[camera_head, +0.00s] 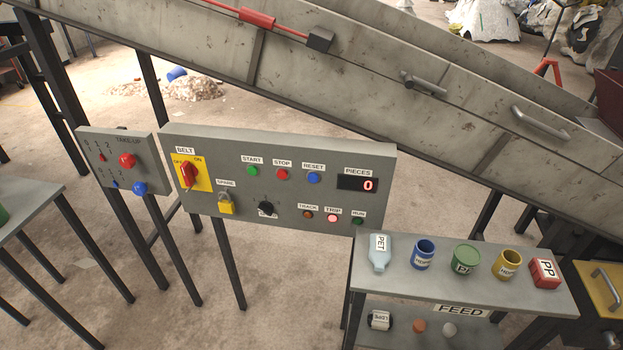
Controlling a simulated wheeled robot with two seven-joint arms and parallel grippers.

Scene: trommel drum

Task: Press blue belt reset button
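The blue reset button (314,178) is on the grey control panel (225,145), under a RESET label. It sits to the right of the red STOP button (282,174) and the green START button (252,171). Nothing covers it. The display (358,184) under PIECES reads 0. Below it, the TRIP lamp (332,218) looks lit pinkish, while the TRACK lamp (308,214) and RUN lamp (357,221) look dark. The red BELT switch (188,174) is on a yellow plate at the panel's left. Neither of my grippers is in view.
A smaller TAKE-UP panel (110,145) with red and blue knobs stands at the left. The sloping conveyor (350,80) runs behind and above. A FEED table (400,280) at lower right holds a bottle, cups and a red box. Floor below the panel looks clear.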

